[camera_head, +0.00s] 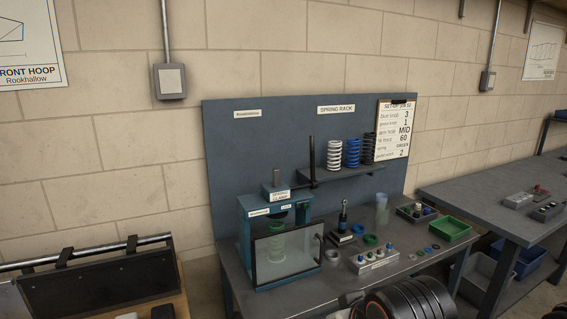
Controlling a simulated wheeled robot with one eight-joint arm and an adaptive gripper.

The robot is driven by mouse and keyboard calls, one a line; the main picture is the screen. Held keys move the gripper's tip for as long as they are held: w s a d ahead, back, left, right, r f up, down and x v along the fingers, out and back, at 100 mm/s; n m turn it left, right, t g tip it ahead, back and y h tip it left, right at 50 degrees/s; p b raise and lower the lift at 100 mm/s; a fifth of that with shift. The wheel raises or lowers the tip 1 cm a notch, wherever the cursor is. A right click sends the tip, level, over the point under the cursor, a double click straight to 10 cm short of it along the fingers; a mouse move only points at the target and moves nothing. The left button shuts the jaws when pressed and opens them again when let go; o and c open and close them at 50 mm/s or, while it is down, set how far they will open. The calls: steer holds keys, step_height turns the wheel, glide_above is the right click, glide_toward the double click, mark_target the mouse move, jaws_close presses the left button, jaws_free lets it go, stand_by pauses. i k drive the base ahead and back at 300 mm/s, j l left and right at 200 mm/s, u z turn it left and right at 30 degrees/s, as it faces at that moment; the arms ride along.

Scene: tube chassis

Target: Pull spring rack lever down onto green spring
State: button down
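The spring rack is a dark shelf (345,174) on the blue-grey back panel, under a "SPRING RACK" label. A white spring (334,155), a blue spring (353,153) and a black spring (369,148) stand on it. A thin black lever (312,158) stands upright at the shelf's left end. A pale green coil, seemingly the green spring (277,243), shows behind the clear door of the teal cabinet, apart from the lever. No gripper fingers show; a dark ringed part at the bottom edge seems to be my arm.
The teal cabinet (245,240) has a clear framed door (289,254). The grey bench (318,282) holds a knob box (375,260), small rings and a green tray (448,229). A setup sheet (395,130) reads "GREEN". Another bench (470,190) stands at right.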

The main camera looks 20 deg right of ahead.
mark_target(314, 183)
steer(key=i+l+u, duration=0.1)
steer(key=l, duration=0.4)
steer(key=i+l+u, duration=0.1)
steer(key=l, duration=0.4)
steer(key=i+l+u, duration=0.1)
steer(key=l, duration=0.4)
